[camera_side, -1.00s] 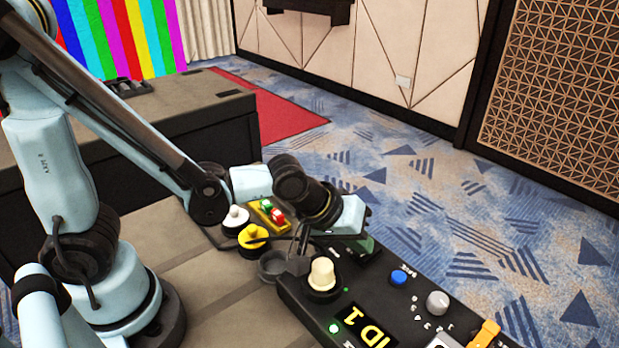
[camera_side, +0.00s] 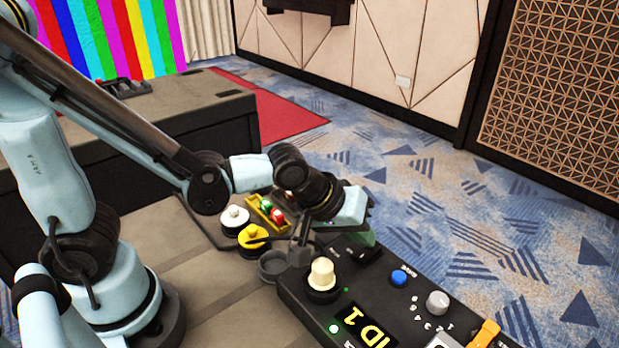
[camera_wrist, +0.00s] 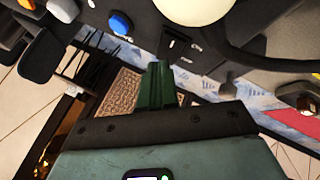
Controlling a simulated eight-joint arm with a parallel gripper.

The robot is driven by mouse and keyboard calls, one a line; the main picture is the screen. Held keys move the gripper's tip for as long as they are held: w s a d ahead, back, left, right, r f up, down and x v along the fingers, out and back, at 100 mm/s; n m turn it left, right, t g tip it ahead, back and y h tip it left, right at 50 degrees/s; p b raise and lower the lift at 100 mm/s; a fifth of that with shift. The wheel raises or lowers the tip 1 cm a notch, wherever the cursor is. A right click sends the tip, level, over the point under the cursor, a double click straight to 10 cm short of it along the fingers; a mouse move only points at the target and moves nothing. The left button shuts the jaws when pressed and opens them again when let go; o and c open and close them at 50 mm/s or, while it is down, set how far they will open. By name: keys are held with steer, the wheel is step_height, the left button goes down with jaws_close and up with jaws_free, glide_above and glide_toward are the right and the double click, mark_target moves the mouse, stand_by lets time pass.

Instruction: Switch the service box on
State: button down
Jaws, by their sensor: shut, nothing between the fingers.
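The black service box (camera_side: 300,301) lies at the lower right in the side view. It carries a lit yellow "ID 1" display (camera_side: 370,326), a cream knob (camera_side: 322,274), a blue button (camera_side: 398,278) and a grey knob (camera_side: 437,303). A small black switch (camera_side: 362,254) sits near its far end; its position is too small to tell. My gripper (camera_side: 362,237) is above that end, its green fingers shut and empty. In the wrist view the shut fingers (camera_wrist: 158,86) point toward the panel, with the blue button (camera_wrist: 120,23) beyond them to the left.
Beside the box's far end are a round dark cup (camera_side: 273,266), a yellow knob (camera_side: 253,238), a white knob (camera_side: 234,216) and a yellow block with red and green buttons (camera_side: 266,211). An orange lever (camera_side: 487,332) stands at the box's near end. The grey tabletop (camera_side: 215,290) to the left is clear.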

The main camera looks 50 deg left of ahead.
mark_target(362, 252)
steer(key=shift+r, duration=0.1)
steer(key=shift+w+r, duration=0.2)
steer(key=shift+r, duration=1)
steer(key=shift+w+r, duration=0.15)
steer(key=shift+r, duration=1.05)
steer(key=s+a+m+y, duration=0.1)
steer(key=s+a+m, duration=0.1)
steer(key=a, duration=0.5)
steer(key=s+a+r+m+y, duration=0.1)
steer(key=s+a+m, duration=0.2)
steer(key=s+a, duration=0.2)
steer(key=shift+s+a+m+y, duration=0.3)
steer(key=shift+a+y, duration=0.1)
steer(key=shift+a, duration=0.55)
